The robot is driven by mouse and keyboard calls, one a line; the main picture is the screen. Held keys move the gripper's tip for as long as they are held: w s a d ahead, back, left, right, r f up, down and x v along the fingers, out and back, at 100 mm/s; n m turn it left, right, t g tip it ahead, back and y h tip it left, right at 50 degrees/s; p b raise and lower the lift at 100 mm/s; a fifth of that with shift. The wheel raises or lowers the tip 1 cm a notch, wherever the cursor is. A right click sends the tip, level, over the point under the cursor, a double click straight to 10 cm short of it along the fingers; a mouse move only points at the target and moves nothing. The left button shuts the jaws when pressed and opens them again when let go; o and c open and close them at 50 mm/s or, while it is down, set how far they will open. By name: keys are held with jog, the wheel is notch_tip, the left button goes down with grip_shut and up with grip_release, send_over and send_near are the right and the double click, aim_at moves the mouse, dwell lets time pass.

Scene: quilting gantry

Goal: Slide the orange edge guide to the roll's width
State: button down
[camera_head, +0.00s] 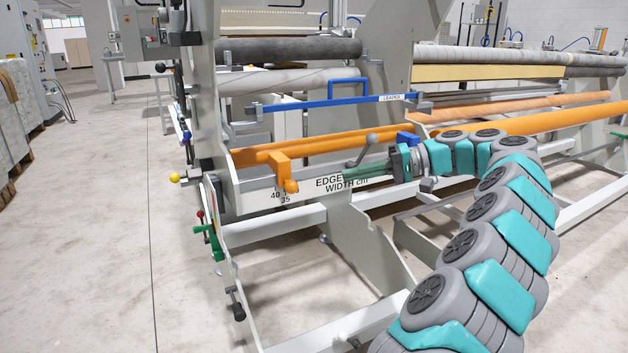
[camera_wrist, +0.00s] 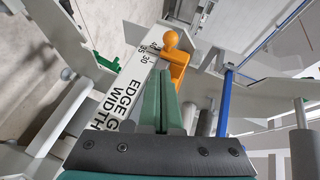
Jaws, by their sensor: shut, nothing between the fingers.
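The orange edge guide (camera_head: 280,164) is a block with a round knob (camera_head: 291,186) at its lower front. It sits at the left part of the white scale plate (camera_head: 325,186), marked "EDGE", "WIDTH cm", 40 and 35. My gripper (camera_head: 346,178) has green fingers, shut and empty, right of the guide with a gap in the head view. It also shows in the wrist view (camera_wrist: 162,76). An orange roll (camera_head: 335,146) runs behind the plate. Part of the scale lettering is hidden by my gripper.
A ball-ended lever (camera_head: 371,139) stands just above my fingers. A blue "LEADER" bar (camera_head: 335,102) crosses above, with a dark grey roll (camera_head: 290,51) higher up. A yellow knob (camera_head: 174,178) and green handle (camera_head: 216,243) are at the left frame. Open floor (camera_head: 95,240) lies left.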

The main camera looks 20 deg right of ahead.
jog(key=a+f+n+g+h+b, duration=0.1)
jog(key=a+f+n+g+h, duration=0.25)
jog(key=a+n+h, duration=0.45)
jog(key=a+f+n+g+h, duration=0.3)
jog(key=a+g+h, duration=0.15)
jog(key=a, duration=0.45)
jog(key=a+r+n+t+h+b, duration=0.1)
jog(key=a+r+n+t+h, duration=0.1)
jog(key=a+r+n+h, duration=0.4)
jog(key=a+r+n+t+h, duration=0.2)
jog(key=a+n+h, duration=0.55)
jog(key=h, duration=0.25)
jog(key=b, duration=0.3)
send_near(284, 173)
jog(key=s+d+f, duration=0.2)
jog(key=d+f, duration=0.1)
jog(key=d, duration=0.2)
jog(key=shift+s+d+f+m, duration=0.15)
jog(key=shift+d+f+m, duration=0.05)
jog(key=shift+d+m, duration=0.1)
jog(key=shift+p, duration=0.45)
